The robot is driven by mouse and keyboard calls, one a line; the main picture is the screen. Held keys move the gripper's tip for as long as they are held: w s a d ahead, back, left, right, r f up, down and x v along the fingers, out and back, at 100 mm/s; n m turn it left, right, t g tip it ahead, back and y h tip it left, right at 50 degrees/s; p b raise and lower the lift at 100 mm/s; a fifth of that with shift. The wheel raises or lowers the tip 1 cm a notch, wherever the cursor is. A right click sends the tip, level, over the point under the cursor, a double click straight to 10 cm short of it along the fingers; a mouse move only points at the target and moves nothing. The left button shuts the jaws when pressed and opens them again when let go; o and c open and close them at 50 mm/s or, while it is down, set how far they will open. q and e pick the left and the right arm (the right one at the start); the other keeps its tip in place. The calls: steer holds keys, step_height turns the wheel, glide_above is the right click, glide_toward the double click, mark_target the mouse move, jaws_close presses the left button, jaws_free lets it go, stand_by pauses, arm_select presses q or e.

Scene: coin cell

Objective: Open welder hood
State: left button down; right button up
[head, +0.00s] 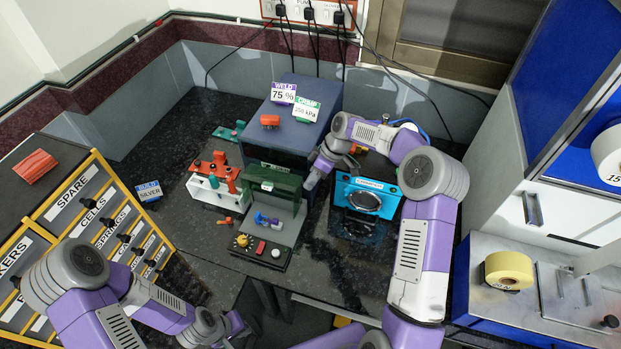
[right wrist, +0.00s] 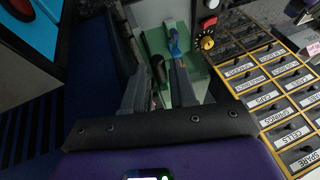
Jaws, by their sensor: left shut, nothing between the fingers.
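The welder is a dark green and grey unit (head: 273,182) at the middle of the counter in the head view. A blue and purple piece (head: 266,220) lies visible on its grey bed; a blue part of it also shows in the right wrist view (right wrist: 175,42). How far the hood is raised I cannot tell. My right gripper (head: 314,175) is at the welder's right side. In the right wrist view its fingers (right wrist: 152,65) are apart, with a dark handle (right wrist: 158,70) showing between or beyond them; contact is unclear. My left gripper (head: 238,326) is shut and empty near the counter's front edge.
A blue crimper (head: 365,197) stands right of the welder. A white rack with red tools (head: 212,187) stands left of it. The labelled drawer cabinet (head: 105,215) is at left. A blue-grey box (head: 300,120) stands behind. Knobs and buttons (head: 261,247) are at the welder's front.

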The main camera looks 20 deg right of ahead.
steer(key=shift+o, duration=1.1)
steer(key=v, duration=0.7)
steer(key=shift+d+r, duration=0.15)
steer(key=shift+r, duration=0.1)
